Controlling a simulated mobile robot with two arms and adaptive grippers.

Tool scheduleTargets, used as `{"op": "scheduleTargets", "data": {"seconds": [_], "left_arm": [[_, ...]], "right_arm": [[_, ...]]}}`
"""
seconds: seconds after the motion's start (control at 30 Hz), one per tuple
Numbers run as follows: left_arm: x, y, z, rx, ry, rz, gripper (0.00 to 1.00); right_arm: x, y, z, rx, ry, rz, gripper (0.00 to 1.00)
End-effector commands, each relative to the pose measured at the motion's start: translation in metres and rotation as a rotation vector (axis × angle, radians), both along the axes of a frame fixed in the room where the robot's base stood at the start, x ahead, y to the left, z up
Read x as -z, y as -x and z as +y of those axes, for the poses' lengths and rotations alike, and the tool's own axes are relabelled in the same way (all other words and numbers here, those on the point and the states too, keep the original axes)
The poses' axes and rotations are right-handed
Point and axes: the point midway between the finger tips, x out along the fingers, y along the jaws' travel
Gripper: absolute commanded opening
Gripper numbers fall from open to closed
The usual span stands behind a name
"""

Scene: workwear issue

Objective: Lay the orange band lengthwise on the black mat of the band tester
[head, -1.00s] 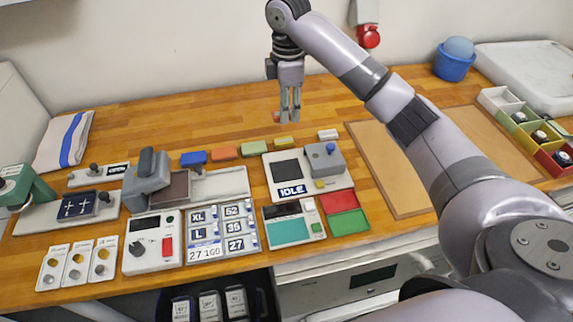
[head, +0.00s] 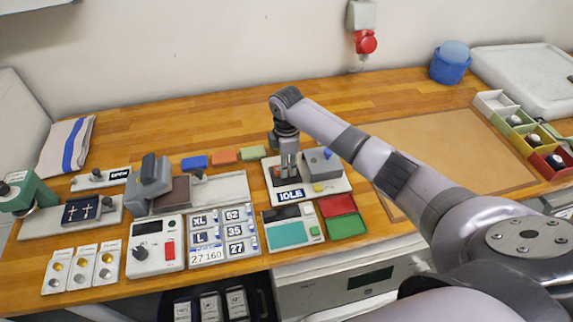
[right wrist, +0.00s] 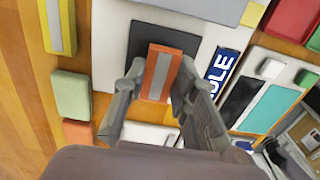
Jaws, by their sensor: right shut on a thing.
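The orange band (right wrist: 160,72), with a grey stripe along it, is between the fingers of my right gripper (right wrist: 152,92), which is shut on it. In the head view the right gripper (head: 289,176) points down over the band tester (head: 335,185). The black mat (right wrist: 140,38) shows behind and around the band in the right wrist view. The band's far part overlaps the mat there; I cannot tell whether it touches. My left gripper is not in view.
A grey block (head: 318,160) with a blue button stands on the tester beside the gripper. Blue (head: 194,162), orange (head: 224,157) and green (head: 253,153) blocks lie left of it. A yellow band (right wrist: 52,25) lies near the tester. Red and green trays (head: 346,226) sit in front right.

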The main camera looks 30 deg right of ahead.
Motion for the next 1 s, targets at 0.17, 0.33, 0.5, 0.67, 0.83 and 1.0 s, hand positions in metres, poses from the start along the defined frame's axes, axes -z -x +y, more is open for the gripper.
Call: {"op": "scheduleTargets", "data": {"seconds": [0.17, 0.33, 0.5, 0.67, 0.83, 1.0], "left_arm": [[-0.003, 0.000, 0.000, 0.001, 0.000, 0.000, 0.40], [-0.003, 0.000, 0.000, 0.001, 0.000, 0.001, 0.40], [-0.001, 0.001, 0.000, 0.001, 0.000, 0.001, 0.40], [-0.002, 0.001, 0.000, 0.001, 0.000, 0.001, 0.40], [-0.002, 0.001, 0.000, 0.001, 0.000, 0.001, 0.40], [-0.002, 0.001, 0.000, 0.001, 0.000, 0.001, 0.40]], "right_arm": [[0.013, 0.000, 0.000, 0.001, -0.001, -0.001, 0.11], [0.013, 0.000, 0.000, 0.000, 0.000, -0.002, 0.11], [0.017, 0.000, 0.000, 0.000, -0.001, -0.001, 0.11], [0.016, 0.000, 0.000, 0.000, -0.001, -0.001, 0.35], [0.016, 0.000, 0.000, 0.000, -0.001, -0.001, 0.46], [0.016, 0.000, 0.000, 0.000, -0.001, -0.001, 0.46]]}}
